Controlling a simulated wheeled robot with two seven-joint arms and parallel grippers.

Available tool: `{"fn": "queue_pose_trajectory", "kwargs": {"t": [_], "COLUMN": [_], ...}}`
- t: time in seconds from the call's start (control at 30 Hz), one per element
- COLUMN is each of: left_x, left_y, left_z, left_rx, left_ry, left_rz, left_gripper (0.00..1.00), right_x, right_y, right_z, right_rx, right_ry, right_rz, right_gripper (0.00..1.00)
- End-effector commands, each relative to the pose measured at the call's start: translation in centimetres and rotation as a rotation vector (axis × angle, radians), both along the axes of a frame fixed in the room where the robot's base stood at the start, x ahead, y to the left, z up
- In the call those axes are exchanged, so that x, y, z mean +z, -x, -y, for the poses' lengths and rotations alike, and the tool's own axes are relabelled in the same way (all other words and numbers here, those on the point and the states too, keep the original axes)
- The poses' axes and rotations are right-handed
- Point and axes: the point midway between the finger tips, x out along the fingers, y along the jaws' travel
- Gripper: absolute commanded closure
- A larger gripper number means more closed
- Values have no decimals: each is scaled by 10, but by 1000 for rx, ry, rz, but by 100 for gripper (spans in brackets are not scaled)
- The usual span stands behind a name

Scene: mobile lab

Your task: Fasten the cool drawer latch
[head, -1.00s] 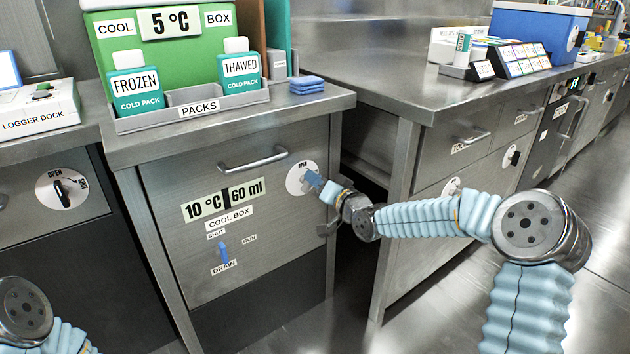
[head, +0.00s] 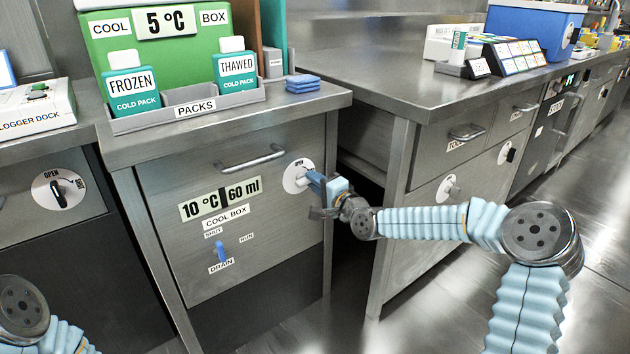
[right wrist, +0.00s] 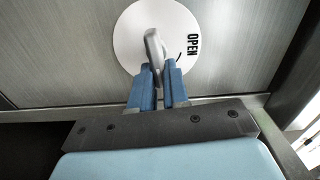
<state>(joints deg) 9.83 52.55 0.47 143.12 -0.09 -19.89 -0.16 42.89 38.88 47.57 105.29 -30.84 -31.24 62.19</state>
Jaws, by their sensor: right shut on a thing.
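The cool drawer (head: 165,200) has a bar handle (head: 252,160) and a white round latch plate (head: 291,180) marked OPEN at its upper right. In the right wrist view, the latch knob (right wrist: 153,45) is a grey lever on the white plate (right wrist: 125,38). My right gripper (head: 313,177) reaches the latch from the right. Its blue fingers (right wrist: 159,78) are shut on the lower part of the knob. The OPEN mark lies right of the knob in the wrist view. My left gripper is out of view; only part of the left arm shows at the lower left.
The drawer front also has a display (head: 219,200) and a blue drain lever (head: 220,250). A packs tray (head: 190,108) with cold packs stands on the counter above. Another cabinet (head: 440,190) stands to the right, with a dark gap between.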

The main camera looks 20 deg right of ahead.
Motion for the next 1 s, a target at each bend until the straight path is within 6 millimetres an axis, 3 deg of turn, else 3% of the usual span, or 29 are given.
{"fn": "queue_pose_trajectory", "kwargs": {"t": [0.77, 0.8, 0.93, 1.0], "left_x": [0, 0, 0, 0], "left_y": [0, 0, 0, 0], "left_z": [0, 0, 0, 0], "left_rx": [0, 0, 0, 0], "left_ry": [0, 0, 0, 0], "left_rz": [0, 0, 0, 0], "left_gripper": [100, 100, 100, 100], "right_x": [-3, -3, -3, -2], "right_y": [0, 0, 0, 0], "right_z": [0, 0, 0, 0], "right_rx": [-1, -1, 0, 0], "right_ry": [-96, -96, -95, -95], "right_rz": [-37, -37, -35, -35], "right_gripper": [100, 81, 61, 60]}}
